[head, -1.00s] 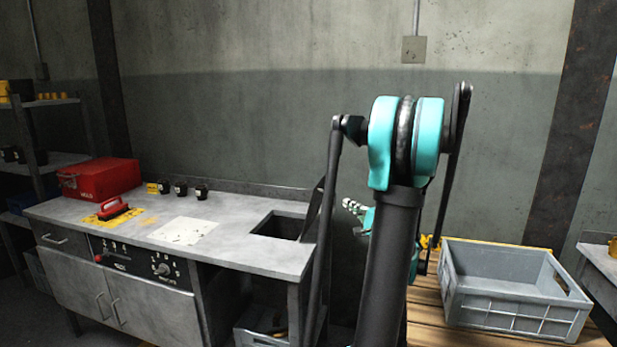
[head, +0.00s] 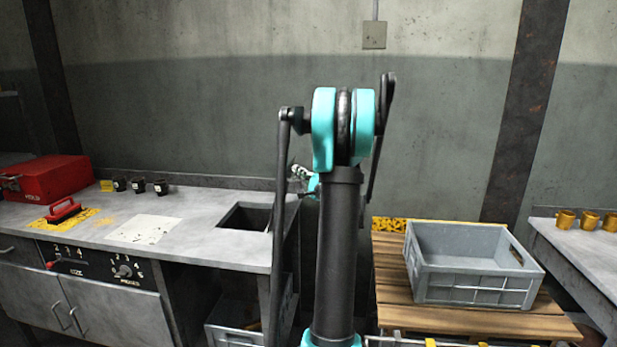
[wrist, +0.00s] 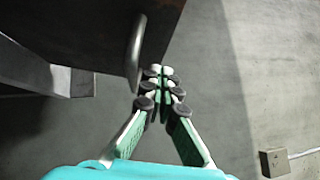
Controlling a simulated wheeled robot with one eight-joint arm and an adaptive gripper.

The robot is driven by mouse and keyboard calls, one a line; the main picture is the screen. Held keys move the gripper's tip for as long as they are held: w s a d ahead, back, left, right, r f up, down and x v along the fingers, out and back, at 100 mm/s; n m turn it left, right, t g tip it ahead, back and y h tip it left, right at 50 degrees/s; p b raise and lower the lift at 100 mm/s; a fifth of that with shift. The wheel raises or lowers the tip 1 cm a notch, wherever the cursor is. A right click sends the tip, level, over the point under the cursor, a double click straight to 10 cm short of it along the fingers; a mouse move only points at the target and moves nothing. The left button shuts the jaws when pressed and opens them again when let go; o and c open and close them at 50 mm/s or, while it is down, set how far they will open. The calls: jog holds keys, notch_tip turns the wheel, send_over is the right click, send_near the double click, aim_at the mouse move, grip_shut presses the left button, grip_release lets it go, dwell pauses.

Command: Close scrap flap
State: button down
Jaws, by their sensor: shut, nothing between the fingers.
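The scrap opening (head: 247,217) is a dark square hole in the right end of the grey bench top, and it stands uncovered. The wrist view shows a dark plate (wrist: 85,25), which looks like the raised scrap flap, with a curved grey handle (wrist: 134,55) on its edge. My gripper (wrist: 161,74) is shut and empty, its tips close to the right of the handle; contact cannot be told. In the head view my gripper (head: 300,172) is small, just beyond the bench's right end. My arm hides most of the flap there.
A red box (head: 45,178), a red-handled tool (head: 64,210) and several small black cups stand on the bench (head: 190,245). Right of my arm, a grey crate (head: 475,291) sits on a wooden pallet (head: 395,270). Another table (head: 575,245) with yellow cups is far right.

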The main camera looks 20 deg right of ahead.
jog(key=shift+w+a+r, duration=0.2)
jog(key=shift+w+a, duration=0.15)
jog(key=shift+a, duration=0.15)
jog(key=shift+a, duration=0.1)
